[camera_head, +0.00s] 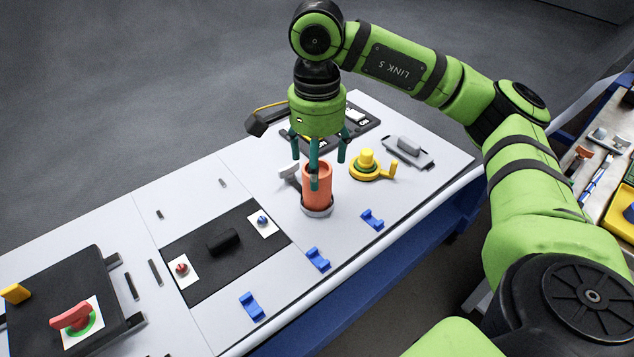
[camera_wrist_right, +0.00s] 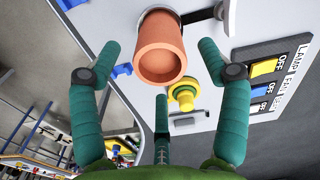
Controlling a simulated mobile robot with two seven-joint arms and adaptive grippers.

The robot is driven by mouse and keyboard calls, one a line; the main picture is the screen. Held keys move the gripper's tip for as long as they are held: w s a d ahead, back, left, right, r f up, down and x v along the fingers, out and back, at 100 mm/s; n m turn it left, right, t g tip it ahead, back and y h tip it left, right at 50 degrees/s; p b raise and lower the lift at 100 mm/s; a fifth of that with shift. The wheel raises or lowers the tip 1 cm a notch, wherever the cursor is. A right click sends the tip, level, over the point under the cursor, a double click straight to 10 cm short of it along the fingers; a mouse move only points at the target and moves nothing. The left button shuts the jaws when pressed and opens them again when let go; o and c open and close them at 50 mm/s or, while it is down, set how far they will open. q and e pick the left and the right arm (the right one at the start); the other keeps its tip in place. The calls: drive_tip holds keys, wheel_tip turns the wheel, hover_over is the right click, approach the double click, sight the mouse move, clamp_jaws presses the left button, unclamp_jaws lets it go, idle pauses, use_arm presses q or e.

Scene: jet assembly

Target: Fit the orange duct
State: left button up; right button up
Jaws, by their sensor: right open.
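The orange duct (camera_head: 319,196) is a short open tube standing upright at a dark grey ring (camera_head: 318,211) on the light panel. In the right wrist view the duct (camera_wrist_right: 160,62) shows its open top end toward the camera. Whether it is fully seated in the ring cannot be told. My right gripper (camera_head: 316,168) points down just above the duct. Its three teal fingers are spread and empty. In the right wrist view the gripper (camera_wrist_right: 161,72) has its fingers apart around the duct's outline, with no clear contact. My left gripper is not in view.
A yellow knob with a handle (camera_head: 368,164) and a grey bracket (camera_head: 408,152) lie to the right. Blue clips (camera_head: 372,219) line the front edge. A labelled switch panel (camera_wrist_right: 278,82) stands behind. A black plate with red and blue buttons (camera_head: 225,250) lies left.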

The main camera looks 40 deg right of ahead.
wheel_tip(320, 180, up, 10)
idle(0.4)
